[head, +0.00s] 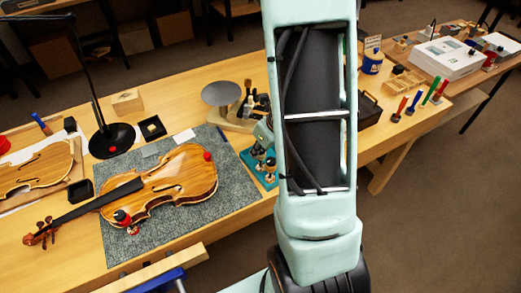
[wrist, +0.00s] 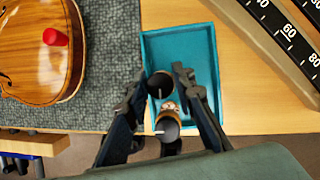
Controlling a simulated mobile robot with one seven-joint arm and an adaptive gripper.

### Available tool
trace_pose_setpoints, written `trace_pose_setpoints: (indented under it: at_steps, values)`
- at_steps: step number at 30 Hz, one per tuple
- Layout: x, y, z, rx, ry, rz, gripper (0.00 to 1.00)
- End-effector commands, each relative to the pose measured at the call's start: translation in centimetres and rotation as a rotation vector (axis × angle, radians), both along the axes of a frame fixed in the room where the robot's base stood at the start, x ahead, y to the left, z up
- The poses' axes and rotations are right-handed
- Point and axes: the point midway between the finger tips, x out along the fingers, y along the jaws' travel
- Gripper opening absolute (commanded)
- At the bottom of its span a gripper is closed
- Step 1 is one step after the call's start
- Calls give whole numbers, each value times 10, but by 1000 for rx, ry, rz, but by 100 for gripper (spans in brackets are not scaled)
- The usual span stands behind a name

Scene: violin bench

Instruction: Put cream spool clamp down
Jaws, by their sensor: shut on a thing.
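The cream spool clamp (wrist: 160,86) is between my gripper's fingertips (wrist: 160,82) in the wrist view, over the teal tray; mostly its dark round end shows. My gripper is shut on it. A second spool clamp (wrist: 168,122), with a dark end and a tan and pale body, is close by, nearer the picture's bottom. In the head view two clamps with pale bodies show at the teal tray (head: 246,160), partly behind my arm. I cannot tell whether the held clamp touches the tray floor.
The violin (head: 165,185) lies on a grey mat (head: 235,190) left of the tray, with red spool clamps (head: 207,156) at its edge. A round-topped stand (head: 221,94) is behind the tray. The teal tray's far part (wrist: 185,50) is bare.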

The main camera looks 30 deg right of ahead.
Motion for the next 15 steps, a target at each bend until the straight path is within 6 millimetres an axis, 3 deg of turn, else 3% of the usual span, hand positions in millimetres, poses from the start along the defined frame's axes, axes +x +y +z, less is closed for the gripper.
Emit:
trace_pose_setpoints:
  at_steps: [6, 7, 11, 15]
  values:
    - [0, 0, -5, 0, 0, 0, 0]
    - [0, 0, -3, 0, 0, 0, 27]
    - [0, 0, -3, 0, 0, 0, 41]
    - [0, 0, -3, 0, 0, 0, 41]
